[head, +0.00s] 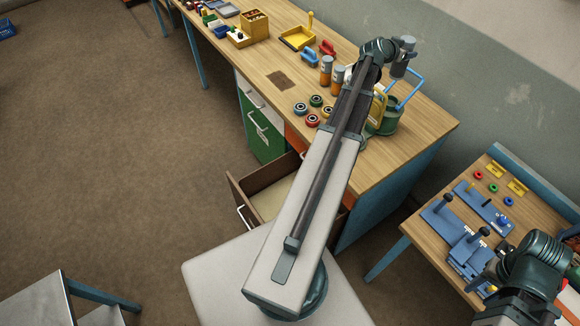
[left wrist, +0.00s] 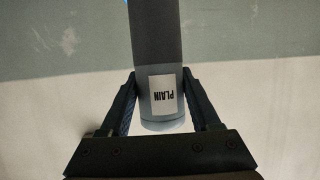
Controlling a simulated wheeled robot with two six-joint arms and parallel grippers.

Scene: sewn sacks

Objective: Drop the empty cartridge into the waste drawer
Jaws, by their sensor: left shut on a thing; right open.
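The cartridge (left wrist: 157,50) is a grey cylinder with a white label reading PLAIN, seen upside down in the left wrist view. My left gripper (left wrist: 160,82) is shut on it, one finger on each side. In the head view my left arm reaches over the bench to its back edge, and a grey cylinder (head: 401,65) shows at its end. An open drawer (head: 235,190) with a wooden front and pale floor stands out from the bench; my arm hides its right part. No waste marking is readable. My right gripper (head: 504,262) is open at the lower right.
On the bench (head: 425,130) stand orange jars (head: 327,68), several coloured rings (head: 301,109) and a green container with a blue frame (head: 405,90). A green cabinet front (head: 262,135) is left of the drawer. A side table (head: 425,232) holds blue fixtures.

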